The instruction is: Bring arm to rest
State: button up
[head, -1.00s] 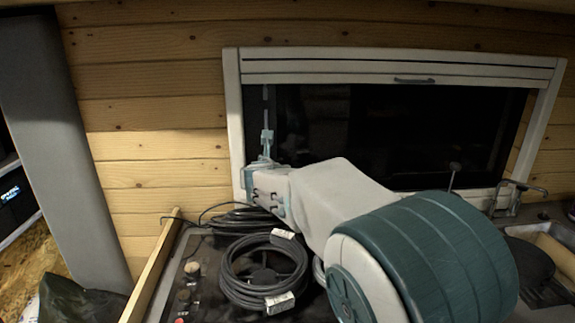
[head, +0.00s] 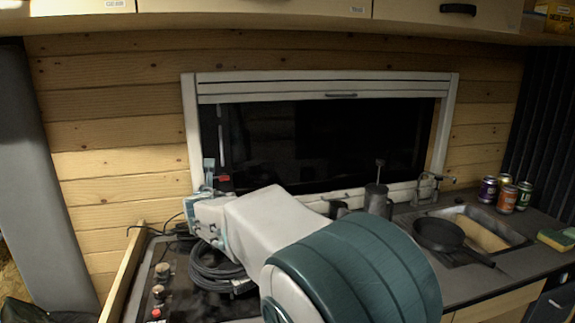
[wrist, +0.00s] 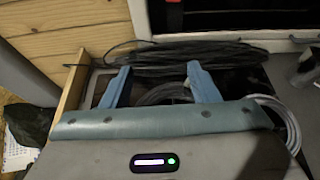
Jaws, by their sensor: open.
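My gripper (head: 208,172) is in front of the lower left corner of the window, at the end of my outstretched arm. It also shows in the wrist view (wrist: 160,83), with two blue fingers spread apart and nothing between them. Coiled black cable (wrist: 170,95) lies below and beyond the fingers. In the head view, my arm hides part of the cable coil (head: 215,272) and part of the counter.
The window (head: 320,145) has a white frame. A frying pan (head: 440,235), a sink (head: 495,230), several cans (head: 507,198) and a sponge (head: 553,239) are at the right. Knobs (head: 161,270) are near the left edge. Cupboards (head: 250,10) hang above.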

jog(key=s+d+f+m+g+h, duration=0.1)
jog(key=s+d+m+h, duration=0.15)
jog(key=d+m, duration=0.45)
jog(key=s+d+f+m+g+h, duration=0.1)
jog(key=s+d+m, duration=0.3)
jog(key=d, duration=0.6)
jog(key=s+d+f+m+g+h, duration=0.2)
jog(key=d+m, duration=0.5)
jog(key=d, duration=0.1)
jog(key=s+d+f+m+g, duration=0.35)
jog(key=s+d+m, duration=0.55)
jog(key=s+m, duration=0.3)
jog(key=s+f+m+g+y, duration=0.1)
jog(key=s+f+m, duration=0.1)
jog(key=s+m, duration=0.2)
jog(key=s+f+m+g+y, duration=0.1)
jog(key=s+f+m, duration=0.2)
jog(key=s, duration=0.6)
jog(key=shift+s+a+f+m+g, duration=0.15)
jog(key=shift+a+f+m+g, duration=0.2)
jog(key=shift+m, duration=0.75)
jog(key=shift+d, duration=0.1)
